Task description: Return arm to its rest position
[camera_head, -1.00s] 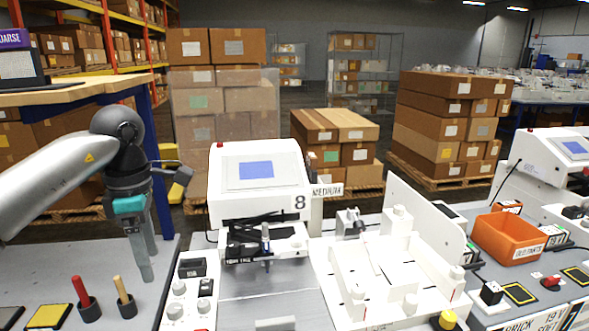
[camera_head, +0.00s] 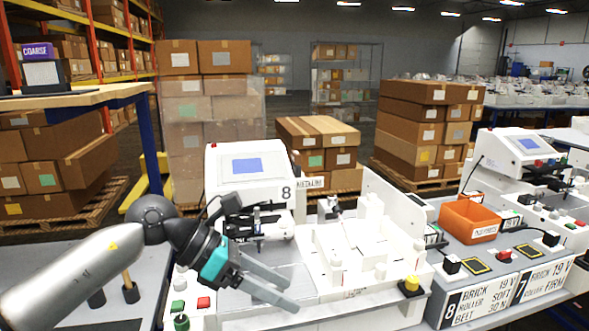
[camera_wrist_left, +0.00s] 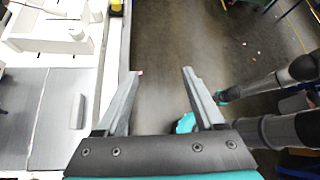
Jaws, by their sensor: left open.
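My left gripper (camera_head: 294,294) is open and empty in the head view, its grey fingers pointing right over the front of the white machine marked 8 (camera_head: 225,185). In the left wrist view its two fingers (camera_wrist_left: 161,75) are spread above bare dark floor, with nothing between them. The machine's white bed and fixtures (camera_wrist_left: 62,38) lie to the left in that view. Grey and black arm parts with teal bands, which look like my own, come in from the right there. My right gripper does not show in the head view, and its jaws cannot be made out in the wrist view.
Red and green buttons (camera_head: 203,302) sit at the machine's front left, close below my left arm. A yellow-topped knob (camera_head: 411,284) stands at its front right. An orange bin (camera_head: 470,220) is further right. A wooden-topped bench (camera_head: 75,97) is at the left.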

